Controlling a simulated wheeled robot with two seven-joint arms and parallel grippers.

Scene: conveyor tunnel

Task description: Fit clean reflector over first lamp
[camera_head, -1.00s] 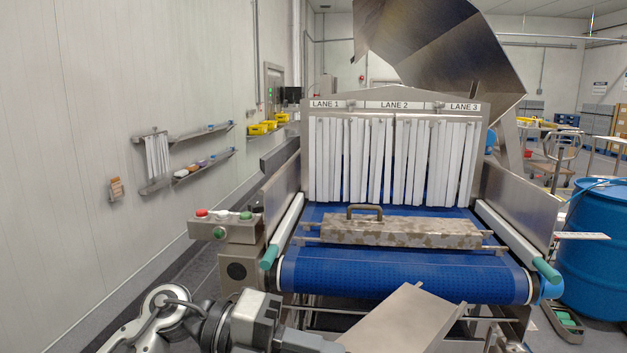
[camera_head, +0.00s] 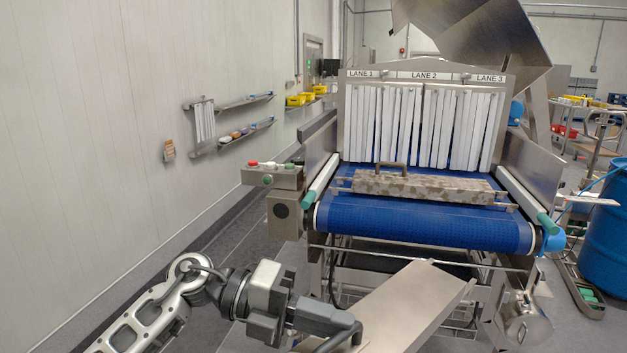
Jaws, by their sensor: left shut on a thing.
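My left gripper (camera_head: 338,328) is low in the view, in front of the conveyor. It is shut on a dark handle at the near end of a plain, clean metal reflector (camera_head: 415,305). The reflector is tilted, rising to the right, and stands in front of the conveyor's lower frame. A brown-speckled reflector (camera_head: 430,186) with its own handle lies across the blue belt, in front of the white strip curtain. No lamp can be made out; the space behind the curtain is hidden. My right gripper is not in view.
The blue belt (camera_head: 420,225) is bare in front of the speckled reflector. A control box (camera_head: 272,176) with buttons stands left of the belt, and a blue drum (camera_head: 605,240) at the right. A large metal cover (camera_head: 480,45) stands raised above the tunnel. Shelves (camera_head: 235,130) line the left wall.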

